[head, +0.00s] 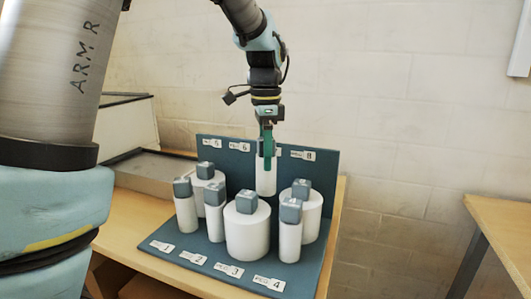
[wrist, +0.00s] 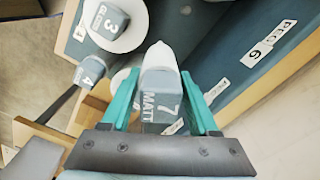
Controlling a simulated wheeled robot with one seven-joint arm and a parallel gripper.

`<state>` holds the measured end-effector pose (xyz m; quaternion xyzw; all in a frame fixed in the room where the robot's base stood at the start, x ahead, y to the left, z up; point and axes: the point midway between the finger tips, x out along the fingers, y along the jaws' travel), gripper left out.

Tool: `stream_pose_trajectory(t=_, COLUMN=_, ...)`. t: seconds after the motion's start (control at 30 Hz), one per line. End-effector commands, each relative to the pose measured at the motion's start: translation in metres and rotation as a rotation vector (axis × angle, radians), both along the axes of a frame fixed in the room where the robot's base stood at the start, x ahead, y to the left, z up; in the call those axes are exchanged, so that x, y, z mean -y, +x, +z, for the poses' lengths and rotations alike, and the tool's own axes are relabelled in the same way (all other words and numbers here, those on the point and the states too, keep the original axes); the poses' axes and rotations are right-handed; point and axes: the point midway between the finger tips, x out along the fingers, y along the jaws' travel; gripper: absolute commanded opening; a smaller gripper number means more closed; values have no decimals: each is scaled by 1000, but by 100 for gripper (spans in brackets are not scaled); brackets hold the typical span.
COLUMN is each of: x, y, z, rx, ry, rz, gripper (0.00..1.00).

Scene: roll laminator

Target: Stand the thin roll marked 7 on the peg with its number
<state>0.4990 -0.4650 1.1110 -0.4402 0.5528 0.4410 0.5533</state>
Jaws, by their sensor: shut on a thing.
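My gripper (head: 266,143) is shut on the thin white roll marked 7 (head: 266,178), gripping its grey cap. The roll hangs upright in front of the blue back panel and covers the label between 6 and 8. Whether its lower end touches the base or a peg cannot be told. In the wrist view, the cap of the roll (wrist: 161,102) reads 7 MATT between the teal fingers of my gripper (wrist: 160,80). The peg for number 7 is not visible; the roll hides that spot.
The blue rack (head: 172,228) stands on a wooden table (head: 128,215). A wide roll (head: 247,232) stands in front of the held roll, another wide roll (head: 311,215) to its right, and a thin roll (head: 290,242) nearby. More capped rolls stand at the left. The PEG 6 label (wrist: 272,39) shows.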

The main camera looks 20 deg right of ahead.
Motion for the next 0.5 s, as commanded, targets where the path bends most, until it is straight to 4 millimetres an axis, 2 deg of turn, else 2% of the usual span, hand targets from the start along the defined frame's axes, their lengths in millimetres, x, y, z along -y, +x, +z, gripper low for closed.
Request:
stream_pose_trajectory(t=0.03, x=0, y=0, z=-10, rx=0, ry=0, rz=0, gripper=4)
stream_pose_trajectory(t=0.5, x=0, y=0, z=-52, rx=1, ry=0, rz=0, gripper=4)
